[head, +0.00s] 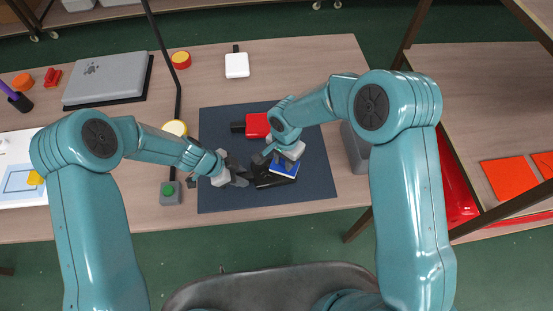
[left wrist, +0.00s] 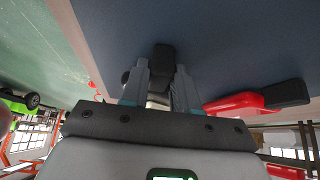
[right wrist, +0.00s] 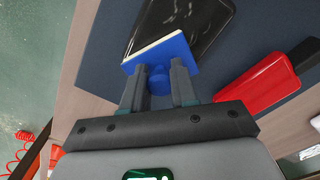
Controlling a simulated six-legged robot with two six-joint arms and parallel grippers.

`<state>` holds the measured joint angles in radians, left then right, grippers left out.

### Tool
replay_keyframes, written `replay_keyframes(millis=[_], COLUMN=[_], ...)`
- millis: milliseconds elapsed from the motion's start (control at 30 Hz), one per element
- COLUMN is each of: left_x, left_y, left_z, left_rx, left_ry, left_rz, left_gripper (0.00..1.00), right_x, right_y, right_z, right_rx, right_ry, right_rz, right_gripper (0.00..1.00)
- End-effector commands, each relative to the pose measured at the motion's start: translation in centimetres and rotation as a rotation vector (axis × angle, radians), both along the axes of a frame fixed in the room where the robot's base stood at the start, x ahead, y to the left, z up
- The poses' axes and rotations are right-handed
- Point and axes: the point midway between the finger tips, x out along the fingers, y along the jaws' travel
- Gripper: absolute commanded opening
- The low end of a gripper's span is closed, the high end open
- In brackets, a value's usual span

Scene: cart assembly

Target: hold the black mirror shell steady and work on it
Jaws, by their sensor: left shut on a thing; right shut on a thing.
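The black mirror shell (head: 270,181) lies on the dark blue mat, glossy with pale streaks in the right wrist view (right wrist: 196,24). My left gripper (head: 243,177) is at its left end, shut on a black part that shows between the fingers in the left wrist view (left wrist: 161,62). My right gripper (head: 286,155) is shut on the knob of a blue block (right wrist: 160,60) with a white edge layer. The block also shows in the head view (head: 285,168), at the shell's right part. Whether its white face touches the shell I cannot tell.
A red tool with a black end (head: 257,125) lies on the mat (head: 215,122) behind the shell. A grey box with a green button (head: 171,193) stands left of the mat. A grey bin (head: 355,150) stands right. A thin black pole (head: 164,55) rises behind. The mat's front right is clear.

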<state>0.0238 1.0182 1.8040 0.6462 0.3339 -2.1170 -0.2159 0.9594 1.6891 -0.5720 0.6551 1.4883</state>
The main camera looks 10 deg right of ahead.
Motion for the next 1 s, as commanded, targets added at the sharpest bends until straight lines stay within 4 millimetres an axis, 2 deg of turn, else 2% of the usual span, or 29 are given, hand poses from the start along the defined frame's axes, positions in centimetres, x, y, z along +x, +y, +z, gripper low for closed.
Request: replay_keyframes(millis=[67, 533, 600, 667, 1000], left_x=[0.0, 0.0, 0.0, 0.0, 0.0], left_y=[0.0, 0.0, 0.0, 0.0, 0.0], left_z=[0.0, 0.0, 0.0, 0.0, 0.0], left_rx=[0.000, 0.000, 0.000, 0.000, 0.000], left_ry=[0.000, 0.000, 0.000, 0.000, 0.000], left_rz=[0.000, 0.000, 0.000, 0.000, 0.000], left_gripper=[0.00, 0.00, 0.00, 0.00, 0.00], right_x=[0.0, -0.5, -0.3, -0.3, -0.3], right_y=[-0.8, 3.6, 3.4, 3.4, 3.4], right_z=[0.0, -0.1, 0.8, 2.4, 5.2], right_rx=[-0.001, -0.001, 0.000, 0.001, 0.001], right_ry=[0.002, 0.003, -0.001, -0.004, -0.001], right_rz=[-0.002, 0.003, 0.000, 0.000, 0.000], right_gripper=[0.00, 0.00, 0.00, 0.00, 0.00])
